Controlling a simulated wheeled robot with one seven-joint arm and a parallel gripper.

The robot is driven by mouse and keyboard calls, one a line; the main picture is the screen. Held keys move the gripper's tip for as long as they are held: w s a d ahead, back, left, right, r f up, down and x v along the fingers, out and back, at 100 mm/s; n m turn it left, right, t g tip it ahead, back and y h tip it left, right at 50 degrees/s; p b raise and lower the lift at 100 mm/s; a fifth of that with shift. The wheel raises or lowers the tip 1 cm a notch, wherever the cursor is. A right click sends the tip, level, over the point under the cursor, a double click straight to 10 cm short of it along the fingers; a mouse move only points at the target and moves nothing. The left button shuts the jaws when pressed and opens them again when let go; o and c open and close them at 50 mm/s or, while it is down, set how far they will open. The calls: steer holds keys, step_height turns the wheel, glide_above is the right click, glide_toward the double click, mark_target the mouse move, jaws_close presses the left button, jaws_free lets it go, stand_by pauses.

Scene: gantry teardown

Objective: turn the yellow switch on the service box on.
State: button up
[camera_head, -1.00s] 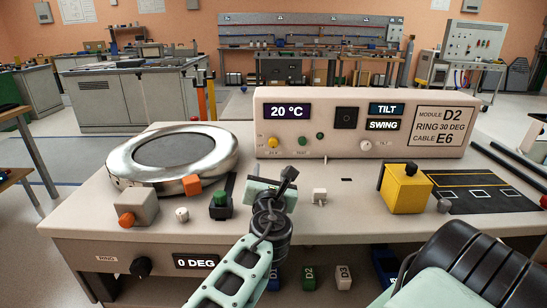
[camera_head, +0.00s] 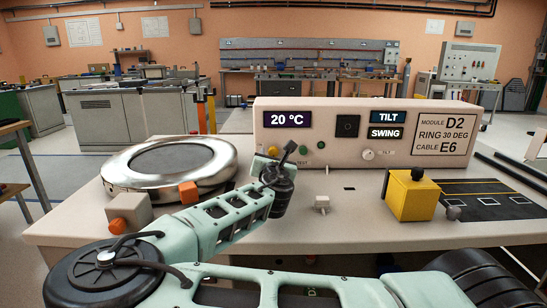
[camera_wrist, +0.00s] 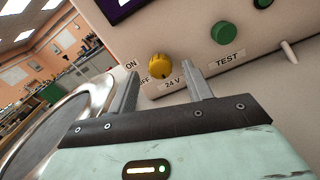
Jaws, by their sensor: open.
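The service box (camera_head: 350,106) is the cream panel at the back of the bench, with displays reading 20 °C, TILT and SWING. Its yellow switch (camera_wrist: 161,66) is a round ribbed knob, labelled ON and OFF beside it and 24 V below it. In the head view the yellow switch (camera_head: 273,151) sits low on the box's left side, just above my gripper. My gripper (camera_wrist: 160,80) is open, with its two fingertips pointing at the panel, one to each side of the knob and a little below it. I cannot tell whether they touch it.
A green TEST button (camera_wrist: 223,33) is right of the knob. A metal ring (camera_head: 172,160) lies left on the bench, with an orange block (camera_head: 189,192) at its front. A yellow block (camera_head: 411,196) stands at the right. A small white toggle (camera_head: 321,203) stands on the bench.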

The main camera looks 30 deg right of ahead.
steer(key=shift+x, duration=0.85)
steer(key=c, duration=1)
